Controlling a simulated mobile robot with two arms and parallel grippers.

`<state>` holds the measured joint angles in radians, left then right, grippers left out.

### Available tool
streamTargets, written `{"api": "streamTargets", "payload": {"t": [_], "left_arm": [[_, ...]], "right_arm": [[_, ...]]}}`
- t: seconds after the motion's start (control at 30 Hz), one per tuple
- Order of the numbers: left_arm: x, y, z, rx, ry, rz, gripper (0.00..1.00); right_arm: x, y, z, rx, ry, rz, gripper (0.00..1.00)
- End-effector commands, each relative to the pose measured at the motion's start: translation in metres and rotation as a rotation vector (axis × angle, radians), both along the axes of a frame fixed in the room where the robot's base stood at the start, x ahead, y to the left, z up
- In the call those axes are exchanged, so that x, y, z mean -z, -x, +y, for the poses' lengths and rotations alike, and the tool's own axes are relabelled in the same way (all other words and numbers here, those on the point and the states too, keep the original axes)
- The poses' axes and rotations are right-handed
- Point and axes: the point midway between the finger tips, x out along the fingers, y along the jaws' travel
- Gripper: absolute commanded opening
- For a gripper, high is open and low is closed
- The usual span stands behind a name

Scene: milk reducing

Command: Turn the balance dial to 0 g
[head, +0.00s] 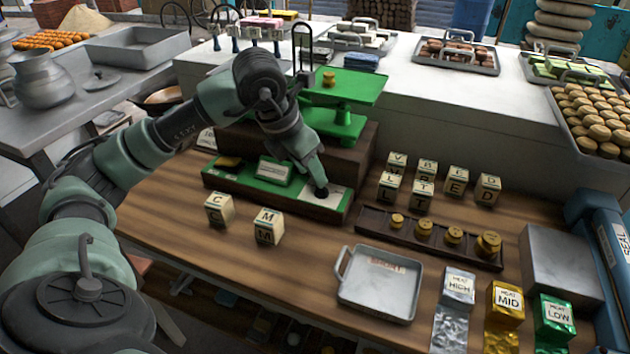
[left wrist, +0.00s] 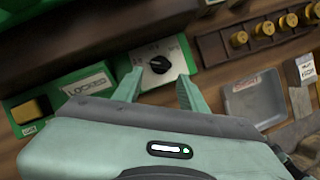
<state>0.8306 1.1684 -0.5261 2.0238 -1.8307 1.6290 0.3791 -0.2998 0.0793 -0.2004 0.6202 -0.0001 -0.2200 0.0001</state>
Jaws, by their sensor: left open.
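The balance dial is a black knob (left wrist: 160,64) on a white plate, at the right end of a green panel (head: 233,183). In the left wrist view the knob points slightly left; the markings around it are too small to read. My left gripper (left wrist: 160,90) is open, its two fingers pointing at the dial from either side, and appears apart from it. In the head view the gripper (head: 312,172) is over the plate and partly hides it. The green balance (head: 355,88) stands behind, with a brass weight (head: 329,78) on its pan. My right gripper is not in view.
A "LOCKED" sign (left wrist: 88,84) sits on the panel left of the dial. Lettered cubes (head: 268,226) stand on the wooden counter. A rack of brass weights (head: 424,229), a metal tray (head: 379,285) and heat packets (head: 507,301) lie to the right.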

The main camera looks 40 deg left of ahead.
Motion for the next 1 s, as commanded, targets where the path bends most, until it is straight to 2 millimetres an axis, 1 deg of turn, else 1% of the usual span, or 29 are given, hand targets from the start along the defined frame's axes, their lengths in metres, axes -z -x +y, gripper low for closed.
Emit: {"api": "streamTargets", "payload": {"t": [0.1, 0.23, 0.77, 0.87, 1.0], "left_arm": [[-0.016, 0.006, 0.001, 0.000, 0.001, -0.003, 0.42], [-0.025, 0.010, 0.002, 0.000, 0.000, -0.001, 0.42], [-0.026, 0.011, 0.003, 0.000, 0.001, 0.001, 0.42], [-0.033, 0.011, 0.003, 0.000, 0.000, 0.001, 0.42], [-0.058, 0.011, 0.003, 0.000, 0.000, 0.000, 0.42]], "right_arm": [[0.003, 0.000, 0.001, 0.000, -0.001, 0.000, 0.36], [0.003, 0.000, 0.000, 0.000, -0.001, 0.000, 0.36], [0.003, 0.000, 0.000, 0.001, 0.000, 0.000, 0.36], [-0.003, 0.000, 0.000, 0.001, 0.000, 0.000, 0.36], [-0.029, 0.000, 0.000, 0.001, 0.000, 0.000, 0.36]]}}
